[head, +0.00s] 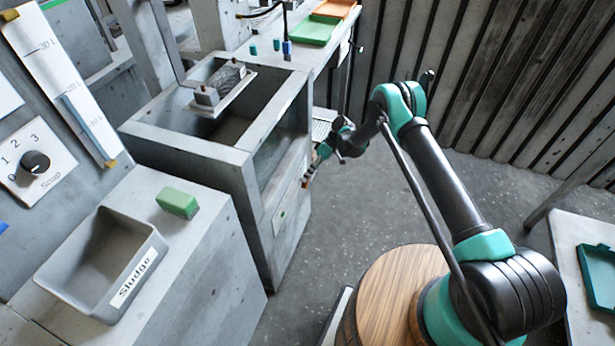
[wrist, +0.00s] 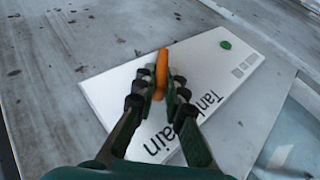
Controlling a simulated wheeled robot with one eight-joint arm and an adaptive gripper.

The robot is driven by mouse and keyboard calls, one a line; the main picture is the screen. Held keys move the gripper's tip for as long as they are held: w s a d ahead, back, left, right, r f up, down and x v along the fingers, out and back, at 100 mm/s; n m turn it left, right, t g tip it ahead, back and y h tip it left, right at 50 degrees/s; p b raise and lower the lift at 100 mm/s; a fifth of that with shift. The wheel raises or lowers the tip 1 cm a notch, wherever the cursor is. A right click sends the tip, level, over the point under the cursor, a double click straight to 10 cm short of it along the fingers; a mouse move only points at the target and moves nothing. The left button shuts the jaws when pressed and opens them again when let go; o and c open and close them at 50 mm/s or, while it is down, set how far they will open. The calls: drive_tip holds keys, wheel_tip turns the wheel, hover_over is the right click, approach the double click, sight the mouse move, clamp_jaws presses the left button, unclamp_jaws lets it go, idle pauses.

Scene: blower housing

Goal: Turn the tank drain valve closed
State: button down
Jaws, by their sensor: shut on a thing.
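The tank drain valve's orange handle (wrist: 162,66) stands in front of a white plate (wrist: 215,75) lettered "Tank Drain" in the wrist view. My gripper (wrist: 160,88) is shut on the handle, with one finger on each side of it. The fingers hide part of the handle and some of the lettering. A green dot (wrist: 225,45) and small grey squares show on the plate, to the right of the handle. In the head view my gripper (head: 309,176) is at the right side of the grey tank (head: 180,135), low on its wall; the handle is too small there to judge its angle.
A grey bin marked "Sludge" (head: 95,262) and a green block (head: 177,203) are on the left counter. Open floor (head: 370,205) lies right of the tank. A teal tray (head: 598,275) is at far right.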

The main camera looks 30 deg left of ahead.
drive_tip(key=c, duration=1.6)
unclamp_jaws()
drive_tip(key=v, duration=1.2)
drive_tip(key=shift+o, duration=0.7)
